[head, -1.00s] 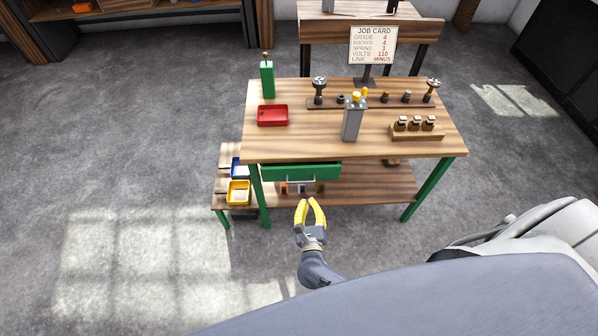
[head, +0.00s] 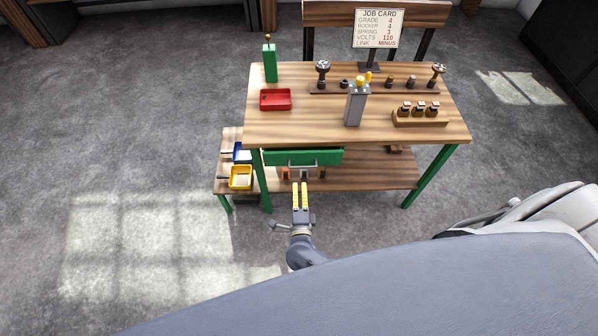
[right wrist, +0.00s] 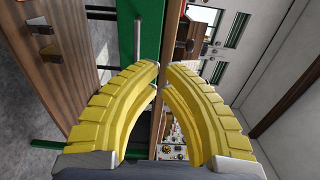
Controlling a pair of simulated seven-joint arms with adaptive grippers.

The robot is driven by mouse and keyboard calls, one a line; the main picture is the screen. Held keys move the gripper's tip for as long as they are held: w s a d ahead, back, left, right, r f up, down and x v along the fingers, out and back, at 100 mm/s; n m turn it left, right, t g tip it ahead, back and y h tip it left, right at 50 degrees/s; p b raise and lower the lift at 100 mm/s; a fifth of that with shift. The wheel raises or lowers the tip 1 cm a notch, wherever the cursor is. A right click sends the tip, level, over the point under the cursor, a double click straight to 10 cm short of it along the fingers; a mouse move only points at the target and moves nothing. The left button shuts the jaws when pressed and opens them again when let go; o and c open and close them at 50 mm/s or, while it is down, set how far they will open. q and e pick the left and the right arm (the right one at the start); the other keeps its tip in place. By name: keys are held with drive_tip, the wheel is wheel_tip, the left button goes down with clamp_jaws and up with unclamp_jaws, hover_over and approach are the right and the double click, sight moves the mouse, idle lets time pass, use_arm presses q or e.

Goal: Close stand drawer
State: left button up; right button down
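The green stand drawer (head: 303,157) hangs under the front edge of the wooden table, with a grey bar handle (head: 302,165) on its front. How far it stands out is hard to tell. In the right wrist view the green drawer front (right wrist: 150,22) and its handle (right wrist: 137,42) lie just beyond the fingertips. My right gripper (head: 300,186) points at the drawer from the front, just below the handle in the head view. In the right wrist view its yellow fingers (right wrist: 162,66) meet almost tip to tip, with nothing between them. My left gripper is out of view.
The tabletop (head: 330,125) holds a red tray (head: 276,99), a grey device (head: 355,104), a green bottle-like part (head: 270,63) and a block of small parts (head: 420,118). A lower shelf (head: 375,178) runs beneath. Yellow (head: 240,178) and blue trays sit at left. The floor in front is clear.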

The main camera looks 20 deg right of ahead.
sight(298, 154)
drive_tip(key=x, duration=1.3)
drive_tip(key=shift+w+d, duration=0.1)
drive_tip(key=shift+w, duration=0.1)
drive_tip(key=shift+x, duration=1.3)
